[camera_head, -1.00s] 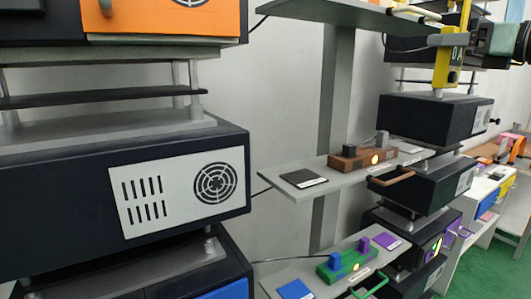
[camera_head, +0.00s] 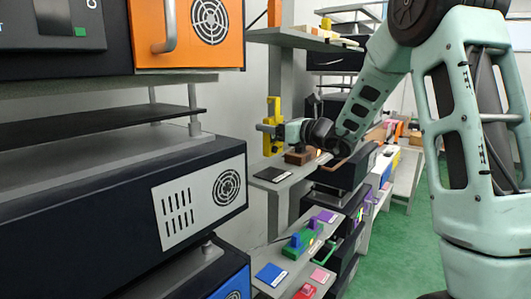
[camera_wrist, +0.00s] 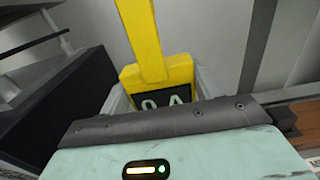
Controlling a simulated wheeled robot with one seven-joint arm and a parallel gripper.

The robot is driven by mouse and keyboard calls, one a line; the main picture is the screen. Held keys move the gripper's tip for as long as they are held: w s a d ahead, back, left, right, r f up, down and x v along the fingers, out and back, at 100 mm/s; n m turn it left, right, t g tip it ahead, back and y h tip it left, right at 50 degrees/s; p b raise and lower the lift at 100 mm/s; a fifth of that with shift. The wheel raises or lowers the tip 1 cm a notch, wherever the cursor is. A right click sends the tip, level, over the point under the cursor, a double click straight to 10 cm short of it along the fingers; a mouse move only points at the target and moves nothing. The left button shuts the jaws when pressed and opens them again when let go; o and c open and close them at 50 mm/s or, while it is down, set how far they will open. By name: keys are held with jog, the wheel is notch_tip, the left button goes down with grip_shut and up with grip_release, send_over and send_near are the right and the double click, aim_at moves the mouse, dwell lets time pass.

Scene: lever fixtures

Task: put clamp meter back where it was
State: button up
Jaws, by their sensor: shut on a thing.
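The yellow clamp meter (camera_head: 273,108) is in my gripper (camera_head: 268,128), in front of the grey wall, and appears to be above the middle shelf (camera_head: 262,184). In the wrist view the meter (camera_wrist: 152,40) shows its yellow upper part and a dark display, between the fingers of my gripper (camera_wrist: 155,92). My gripper is shut on it. The hand hides the meter's lower part in the wrist view. In the head view its lower end is near a brown wooden fixture (camera_head: 298,158); I cannot tell whether they touch.
A black pad (camera_head: 273,174) lies on the middle shelf. The lower shelf holds a green fixture (camera_head: 300,243) with blue and purple blocks, a blue pad (camera_head: 270,274) and a red pad (camera_head: 304,292). Dark instrument boxes stand left and right. An upper shelf (camera_head: 300,39) overhangs behind.

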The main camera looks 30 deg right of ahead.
aim_at(277, 147)
notch_tip(277, 147, down, 5)
jog(key=shift+r+p, duration=0.1)
jog(key=shift+p, duration=0.75)
jog(key=shift+f, duration=0.6)
jog(key=shift+f, duration=0.15)
jog(key=o, duration=1.2)
